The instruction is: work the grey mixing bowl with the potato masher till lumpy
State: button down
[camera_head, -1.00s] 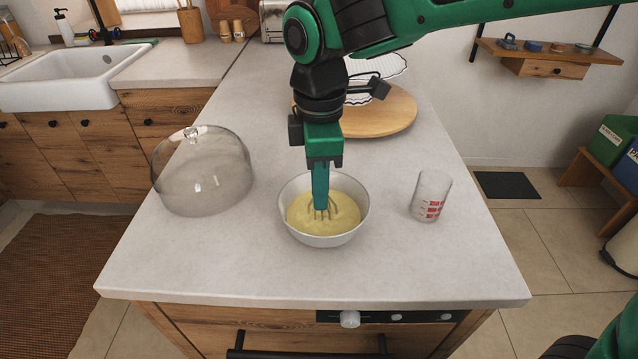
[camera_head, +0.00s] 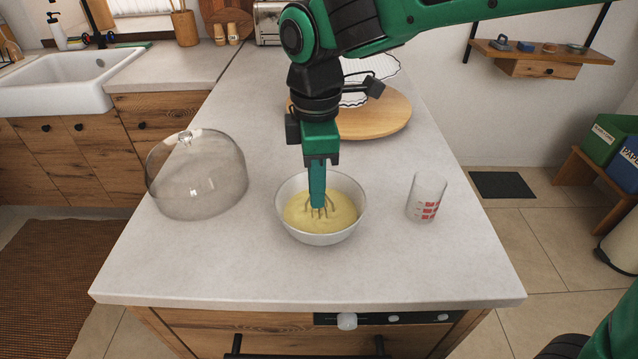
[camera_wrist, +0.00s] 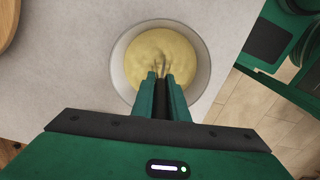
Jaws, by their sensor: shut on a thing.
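The grey mixing bowl (camera_head: 291,224) stands upright near the front middle of the counter and holds a yellow mash, whose surface looks fairly smooth with soft ridges. My gripper (camera_head: 317,201) points down into the bowl and is shut on the potato masher (camera_head: 320,211). Only the masher's thin wire head shows below the fingers, dipping into the mash; the fingers hide its handle. In the wrist view the fingers (camera_wrist: 162,85) reach over the bowl's near rim (camera_wrist: 118,80), with the wires in the mash between their tips.
A clear glass dome (camera_head: 197,178) stands left of the bowl, and a measuring cup (camera_head: 427,197) with red markings stands to its right. A round wooden board (camera_head: 378,122) lies behind my arm. The counter (camera_head: 215,262) in front of the bowl is bare.

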jog(key=shift+d, duration=0.4)
jog(key=shift+w+a, duration=0.45)
jog(key=shift+a, duration=0.1)
jog(key=shift+s+a, duration=0.1)
jog(key=shift+s+a+f, duration=0.1)
jog(key=shift+s+a, duration=0.25)
jog(key=shift+s, duration=0.1)
jog(key=shift+s+d, duration=0.1)
jog(key=shift+s+d, duration=0.4)
jog(key=shift+d, duration=0.1)
